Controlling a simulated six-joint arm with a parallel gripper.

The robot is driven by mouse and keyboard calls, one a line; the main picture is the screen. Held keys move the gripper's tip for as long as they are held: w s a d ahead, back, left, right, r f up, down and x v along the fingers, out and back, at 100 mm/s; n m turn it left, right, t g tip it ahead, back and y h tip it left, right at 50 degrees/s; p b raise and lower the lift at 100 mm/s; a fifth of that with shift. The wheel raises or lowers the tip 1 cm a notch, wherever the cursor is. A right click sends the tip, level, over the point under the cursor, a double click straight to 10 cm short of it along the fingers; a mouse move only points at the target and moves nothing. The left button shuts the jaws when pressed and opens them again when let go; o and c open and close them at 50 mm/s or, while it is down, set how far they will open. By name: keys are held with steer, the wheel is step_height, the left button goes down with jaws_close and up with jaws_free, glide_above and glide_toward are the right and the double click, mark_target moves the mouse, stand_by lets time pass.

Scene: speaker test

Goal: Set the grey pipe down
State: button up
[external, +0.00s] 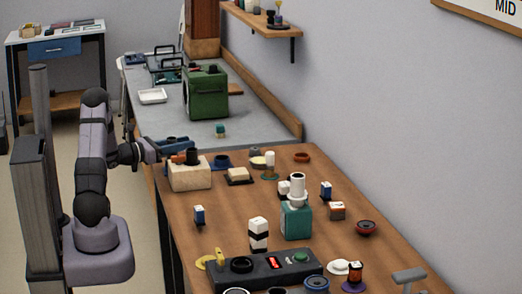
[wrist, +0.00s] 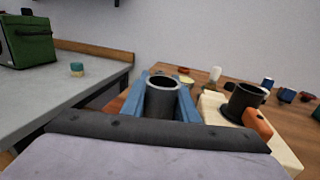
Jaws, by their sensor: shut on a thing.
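My gripper (external: 174,144) has blue fingers and is shut on the grey pipe (wrist: 162,100). In the wrist view the pipe is a dark hollow cylinder, upright, its open mouth facing up between the fingers; its lower end is hidden. In the external view the gripper is at the wooden table's far left corner, just behind a beige block (external: 188,177). The block also shows right of the gripper in the wrist view (wrist: 285,155). A black tube (wrist: 243,102) stands on it beside an orange piece (wrist: 257,123).
A grey bench (external: 176,115) with a green machine (external: 207,96) lies beyond the wooden table (external: 240,203). A blue ring-like piece (external: 221,161) and a tan block on a dark base (external: 239,175) stand right of the beige block. Several items crowd the table's near end.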

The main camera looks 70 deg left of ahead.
steer(key=shift+f+b, duration=0.35)
steer(key=shift+f, duration=0.05)
steer(key=shift+f, duration=0.1)
steer(key=o, duration=1)
steer(key=shift+o, duration=0.2)
steer(key=shift+r, duration=0.2)
steer(key=shift+r+p, duration=0.55)
steer(key=shift+p, duration=0.05)
steer(key=b+v, duration=0.1)
steer(key=v, duration=1.1)
steer(key=shift+f, duration=0.25)
